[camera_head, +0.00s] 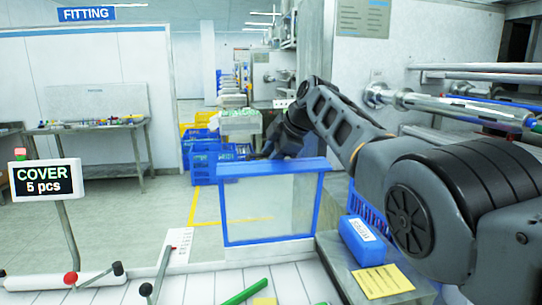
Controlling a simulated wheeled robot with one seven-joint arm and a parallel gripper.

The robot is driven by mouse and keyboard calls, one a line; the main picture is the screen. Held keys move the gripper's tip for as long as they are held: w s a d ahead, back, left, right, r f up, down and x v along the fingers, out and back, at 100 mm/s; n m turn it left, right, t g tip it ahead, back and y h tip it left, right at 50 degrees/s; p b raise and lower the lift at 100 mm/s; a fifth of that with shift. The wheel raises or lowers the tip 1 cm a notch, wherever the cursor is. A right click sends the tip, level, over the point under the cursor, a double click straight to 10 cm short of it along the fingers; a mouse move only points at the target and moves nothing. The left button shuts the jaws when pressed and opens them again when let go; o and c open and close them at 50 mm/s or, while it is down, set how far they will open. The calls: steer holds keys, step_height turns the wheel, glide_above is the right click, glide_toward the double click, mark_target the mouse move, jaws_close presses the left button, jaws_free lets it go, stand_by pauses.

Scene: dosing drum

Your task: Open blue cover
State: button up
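The blue cover (272,168) is a clear panel in a blue frame, standing upright near the middle of the head view, with its thicker blue bar along the top. Its lower edge meets a pale ledge. My gripper (272,150) is just behind and above the top bar, at the end of my arm coming from the right. The fingertips are small, dark and partly hidden near the bar. I cannot tell whether they touch the cover or are open or shut.
A blue box (362,240) and a yellow note (383,281) lie on a metal surface at right. A sign reading COVER 5 pcs (45,179) stands at left. A green stick (245,291) lies on the white slatted surface in front. Blue crates (207,163) stand behind.

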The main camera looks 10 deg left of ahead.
steer(key=shift+d, duration=0.1)
steer(key=shift+b+v, duration=0.95)
steer(key=shift+v, duration=2.9)
